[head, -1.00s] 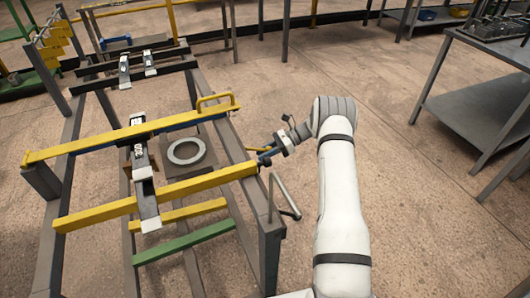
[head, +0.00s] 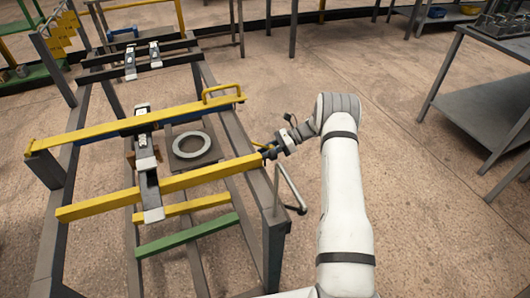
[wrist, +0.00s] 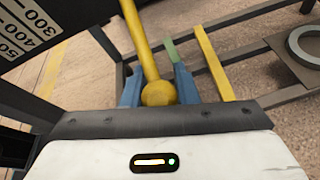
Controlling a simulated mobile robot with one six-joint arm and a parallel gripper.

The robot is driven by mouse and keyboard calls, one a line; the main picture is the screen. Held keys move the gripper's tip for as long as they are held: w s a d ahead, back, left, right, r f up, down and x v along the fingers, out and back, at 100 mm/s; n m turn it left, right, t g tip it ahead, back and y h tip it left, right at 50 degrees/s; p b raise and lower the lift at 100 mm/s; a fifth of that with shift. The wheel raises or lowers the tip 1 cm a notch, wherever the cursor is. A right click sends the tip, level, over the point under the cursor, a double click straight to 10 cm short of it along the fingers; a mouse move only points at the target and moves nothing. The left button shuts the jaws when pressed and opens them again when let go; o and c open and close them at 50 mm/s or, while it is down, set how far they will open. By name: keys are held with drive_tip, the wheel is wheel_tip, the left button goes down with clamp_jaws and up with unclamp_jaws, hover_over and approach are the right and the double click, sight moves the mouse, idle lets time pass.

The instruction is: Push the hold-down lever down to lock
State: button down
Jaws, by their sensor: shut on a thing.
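The hold-down lever shows in the wrist view as a yellow rod (wrist: 143,42) ending in a round yellow knob (wrist: 158,93). My gripper (wrist: 158,88) has a blue finger on each side of the knob and is shut on it. In the head view, my gripper (head: 267,153) is at the right end of the front yellow bar (head: 100,206) of the spring rack. A small yellow piece shows beside it there; most of the lever is hidden. I cannot tell the lever's exact angle.
A rear yellow bar (head: 90,134) with a loop handle crosses the grey rack. A bent grey rod (head: 290,188) stands close below my gripper. A grey ring (head: 192,145) lies between the bars. A grey table (head: 490,75) is at right; floor between is clear.

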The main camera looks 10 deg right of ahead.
drive_tip(key=shift+s+a+r, duration=0.1)
drive_tip(key=shift+a+r, duration=0.05)
drive_tip(key=shift+a, duration=0.1)
drive_tip(key=c, duration=1.3)
unclamp_jaws()
drive_tip(key=shift+s+r, duration=0.1)
drive_tip(key=shift+r, duration=0.05)
drive_tip(key=shift+o, duration=0.8)
drive_tip(key=shift+d, duration=0.1)
drive_tip(key=shift+d, duration=0.1)
drive_tip(key=v, duration=0.7)
drive_tip(key=shift+d, duration=0.3)
drive_tip(key=shift+r, duration=0.1)
drive_tip(key=shift+c, duration=0.5)
